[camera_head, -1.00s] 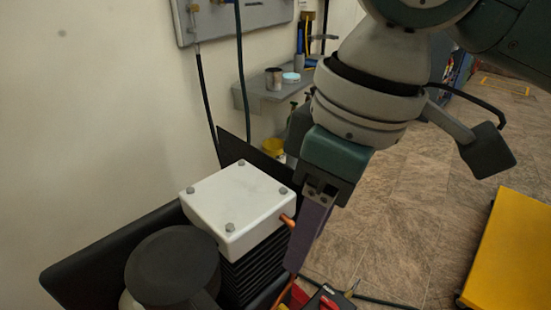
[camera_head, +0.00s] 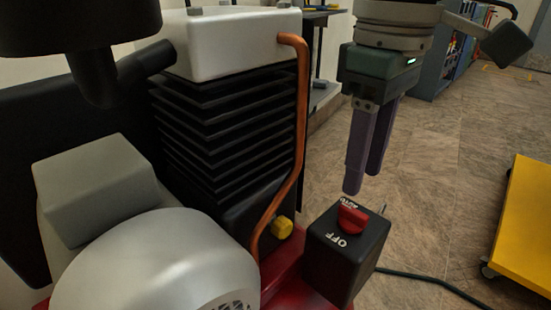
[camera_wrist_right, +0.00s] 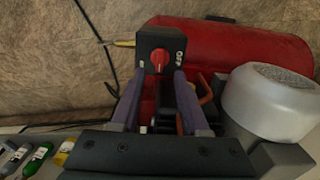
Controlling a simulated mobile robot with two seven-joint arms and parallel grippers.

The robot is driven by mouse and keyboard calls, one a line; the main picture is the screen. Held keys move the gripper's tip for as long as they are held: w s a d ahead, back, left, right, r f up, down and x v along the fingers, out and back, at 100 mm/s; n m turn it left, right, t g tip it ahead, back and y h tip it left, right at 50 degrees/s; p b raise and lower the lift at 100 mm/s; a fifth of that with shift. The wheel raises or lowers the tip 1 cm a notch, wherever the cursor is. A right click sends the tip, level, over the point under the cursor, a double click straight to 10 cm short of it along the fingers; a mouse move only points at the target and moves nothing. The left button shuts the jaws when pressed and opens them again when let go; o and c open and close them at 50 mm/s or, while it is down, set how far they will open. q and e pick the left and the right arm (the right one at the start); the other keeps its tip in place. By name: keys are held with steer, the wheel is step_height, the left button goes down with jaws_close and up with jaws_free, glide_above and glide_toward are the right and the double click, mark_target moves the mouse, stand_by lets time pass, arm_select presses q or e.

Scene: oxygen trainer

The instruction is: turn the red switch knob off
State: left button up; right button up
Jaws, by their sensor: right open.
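The red switch knob (camera_head: 352,216) sits on top of a black switch box (camera_head: 335,262) marked OFF and AUTO, mounted by the red tank of the compressor. In the head view the knob's ridge points toward neither label clearly. My right gripper (camera_head: 364,184) points down, just above and behind the box, with its two purple fingers apart and empty. In the right wrist view the knob (camera_wrist_right: 159,58) appears ahead of and between the open fingertips (camera_wrist_right: 157,78), not touched. My left gripper is not in view.
A copper pipe (camera_head: 302,120) and finned black cylinder block (camera_head: 215,130) stand left of my right gripper. A yellow valve knob (camera_head: 282,227) is beside the box. A yellow cart (camera_head: 520,225) stands at the right; floor between is mostly clear, with a cable.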

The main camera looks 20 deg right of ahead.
mark_target(354, 210)
step_height(354, 210, down, 6)
steer(key=shift+r+b, duration=0.1)
steer(key=shift+b, duration=1.1)
jaws_close()
